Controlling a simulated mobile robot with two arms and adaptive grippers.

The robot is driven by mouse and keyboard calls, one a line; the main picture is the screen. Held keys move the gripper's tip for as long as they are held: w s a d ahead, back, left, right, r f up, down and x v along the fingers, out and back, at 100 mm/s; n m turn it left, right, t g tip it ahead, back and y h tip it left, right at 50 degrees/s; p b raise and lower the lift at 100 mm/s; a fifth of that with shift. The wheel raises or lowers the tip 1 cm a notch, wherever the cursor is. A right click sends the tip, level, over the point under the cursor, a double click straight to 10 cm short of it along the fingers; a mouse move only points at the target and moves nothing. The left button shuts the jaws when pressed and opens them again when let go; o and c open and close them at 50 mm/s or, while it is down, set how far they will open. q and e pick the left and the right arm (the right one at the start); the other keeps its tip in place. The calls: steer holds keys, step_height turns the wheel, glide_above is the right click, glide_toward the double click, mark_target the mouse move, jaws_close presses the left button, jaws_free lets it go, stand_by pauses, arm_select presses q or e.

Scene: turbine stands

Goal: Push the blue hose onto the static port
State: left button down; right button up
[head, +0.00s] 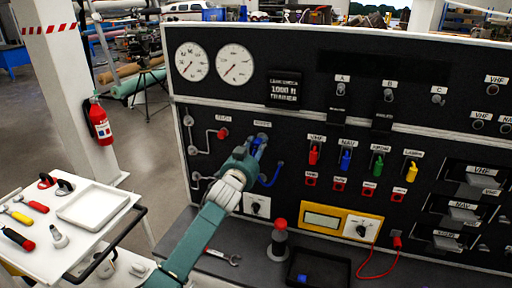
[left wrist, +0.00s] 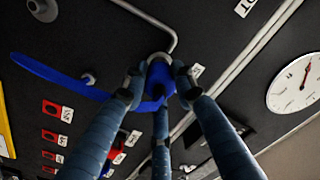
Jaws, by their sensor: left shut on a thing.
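The blue hose (head: 272,177) curves down and right from my left gripper (head: 256,146) at the black panel, under a small white label (head: 262,124). In the left wrist view, my left gripper (left wrist: 159,88) is closed around the blue end piece of the hose (left wrist: 60,78), with fingers on both sides of it. The end piece points at the panel, close to its surface. The static port itself is hidden behind the hose end and fingers, so I cannot tell whether they touch. My right gripper is not in view.
A red fitting (head: 222,133) with grey pipes sits left of the gripper on the panel. Below are a wrench (head: 224,257), a red-topped grey post (head: 279,240), a black tray (head: 318,268) and a yellow meter (head: 326,219). A white tool cart (head: 60,262) stands at the left.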

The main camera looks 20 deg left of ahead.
arm_select(q)
steer(key=shift+r, duration=0.4)
steer(key=c, duration=1.8)
jaws_free()
steer(key=shift+w, duration=0.1)
steer(key=o, duration=0.4)
steer(key=shift+w, duration=0.1)
steer(key=shift+o, duration=1)
steer(key=shift+w+f, duration=0.35)
steer(key=shift+f, duration=0.1)
steer(key=shift+o, duration=0.2)
steer(key=shift+s+r, duration=0.1)
steer(key=shift+s, duration=0.2)
